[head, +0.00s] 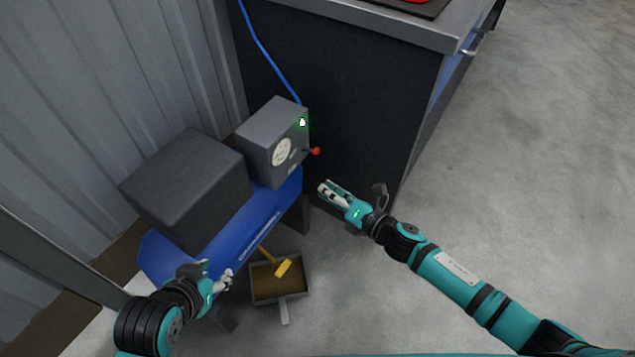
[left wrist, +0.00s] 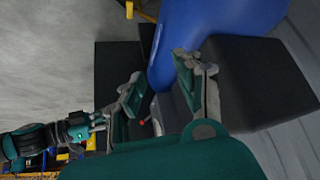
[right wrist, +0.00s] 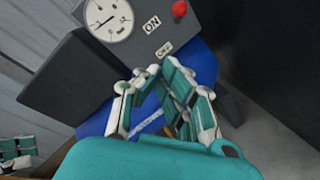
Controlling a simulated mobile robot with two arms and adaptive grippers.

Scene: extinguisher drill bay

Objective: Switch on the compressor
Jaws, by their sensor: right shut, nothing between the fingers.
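The compressor has a blue tank (head: 225,240), a dark motor box (head: 190,190) and a grey control box (head: 268,150) with a round gauge. A green lamp (head: 302,122) on the control box is lit. The red lever knob (head: 315,151) sticks out from its side; in the right wrist view the knob (right wrist: 179,8) is nearer the ON label (right wrist: 151,24) than the OFF label (right wrist: 164,48). My right gripper (head: 327,190) is shut and empty, below the knob and apart from it. My left gripper (head: 225,281) is open and empty beside the tank's near end.
A dustpan (head: 262,295) with a yellow brush (head: 283,268) lies on the floor before the tank. A dark cabinet (head: 360,110) stands behind the control box, with a blue hose (head: 258,42) running down in front. A corrugated wall is at left. The floor at right is clear.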

